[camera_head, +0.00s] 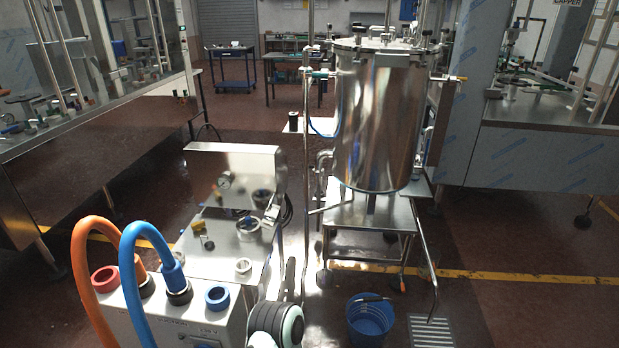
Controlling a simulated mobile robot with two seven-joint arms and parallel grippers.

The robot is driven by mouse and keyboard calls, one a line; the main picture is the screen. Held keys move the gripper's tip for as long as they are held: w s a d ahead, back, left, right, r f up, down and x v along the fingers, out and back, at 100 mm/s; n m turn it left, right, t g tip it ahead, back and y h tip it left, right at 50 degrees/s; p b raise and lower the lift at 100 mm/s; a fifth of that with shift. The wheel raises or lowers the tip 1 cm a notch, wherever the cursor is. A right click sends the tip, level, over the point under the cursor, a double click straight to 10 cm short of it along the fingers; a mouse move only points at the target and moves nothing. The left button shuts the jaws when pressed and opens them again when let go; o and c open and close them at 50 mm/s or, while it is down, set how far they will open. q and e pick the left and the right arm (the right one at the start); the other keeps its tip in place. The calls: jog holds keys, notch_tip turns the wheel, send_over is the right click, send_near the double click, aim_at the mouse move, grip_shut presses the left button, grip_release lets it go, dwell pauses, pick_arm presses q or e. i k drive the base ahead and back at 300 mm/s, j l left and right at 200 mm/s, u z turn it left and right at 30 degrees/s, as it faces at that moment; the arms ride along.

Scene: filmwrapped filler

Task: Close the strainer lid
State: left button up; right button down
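No part is plainly marked as the strainer. A tall shiny steel vessel (378,125) stands right of centre on a steel stand (365,215). A flat round lid (385,46) with fittings lies across its top and looks level; I cannot tell whether it is clamped. Left of it, a low steel unit (205,245) has a panel or cover (236,165) standing raised at its back, with gauges and knobs near it. I cannot tell if this is a lid. Neither of my grippers shows.
Orange (80,260) and blue (128,265) hoses arch from a white box (185,315) at the lower left. A blue bucket (369,325) stands on the floor beside a drain grate (431,331). Steel benches flank both sides. Floor at the lower right is clear.

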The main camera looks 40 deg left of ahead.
aim_at(269, 219)
jog(key=i+u, duration=0.15)
jog(key=u, duration=0.25)
jog(key=i+u, duration=0.15)
jog(key=u, duration=0.25)
jog(key=i+l+u, duration=0.15)
jog(key=u, duration=0.25)
jog(key=i+l+u, duration=0.1)
jog(key=u, duration=0.3)
jog(key=i+l+u, duration=0.2)
jog(key=u, duration=0.2)
jog(key=i+l+u, duration=0.15)
jog(key=u, duration=0.25)
jog(key=i+l+u, duration=0.1)
jog(key=l+u, duration=0.3)
